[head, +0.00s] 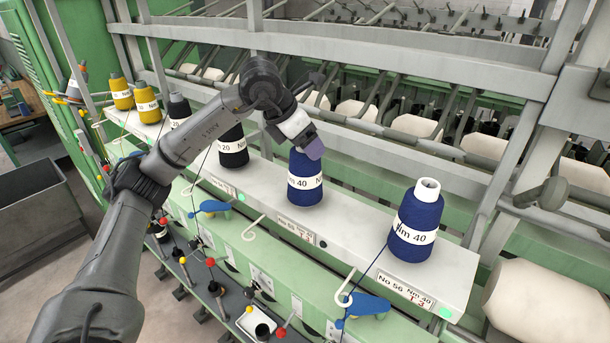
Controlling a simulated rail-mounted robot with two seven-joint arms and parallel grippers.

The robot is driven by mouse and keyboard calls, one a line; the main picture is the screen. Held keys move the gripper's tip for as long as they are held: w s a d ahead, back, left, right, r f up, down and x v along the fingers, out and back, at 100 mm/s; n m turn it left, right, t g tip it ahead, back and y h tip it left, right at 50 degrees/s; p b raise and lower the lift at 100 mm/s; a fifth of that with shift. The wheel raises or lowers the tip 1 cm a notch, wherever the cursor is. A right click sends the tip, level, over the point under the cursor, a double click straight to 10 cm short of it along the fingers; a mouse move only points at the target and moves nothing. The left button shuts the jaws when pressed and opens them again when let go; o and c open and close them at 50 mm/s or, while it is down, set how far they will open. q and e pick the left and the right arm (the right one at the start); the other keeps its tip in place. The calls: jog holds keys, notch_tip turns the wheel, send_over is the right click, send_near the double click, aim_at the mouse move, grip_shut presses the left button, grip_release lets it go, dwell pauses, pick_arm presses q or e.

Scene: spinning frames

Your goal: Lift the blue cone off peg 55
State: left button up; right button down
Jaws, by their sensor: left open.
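The blue cone (305,190) at peg 55 stands upright on the pale shelf (345,222), with a white "40 Nm" band around it. The plate marked No 55 (297,231) is on the shelf's front edge below it. My left gripper (312,146) is open at the top of this cone and hides its upper end. I cannot tell whether the fingers touch it. My right gripper is not in view.
A second blue cone (415,225) with a white tube top stands to the right, above the plate No 56 (405,289). Black cones (232,147) and yellow cones (147,104) stand farther left. Grey frame bars (400,58) run behind the shelf.

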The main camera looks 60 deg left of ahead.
pick_arm(q)
jog(key=shift+c, duration=0.4)
jog(key=shift+c, duration=1.4)
jog(key=c, duration=0.8)
jog(key=shift+r, duration=0.15)
notch_tip(320, 180, up, 8)
jog(key=shift+r+p, duration=0.1)
jog(key=shift+p, duration=0.6)
jog(key=shift+r, duration=0.25)
grip_shut()
jog(key=shift+r, duration=0.5)
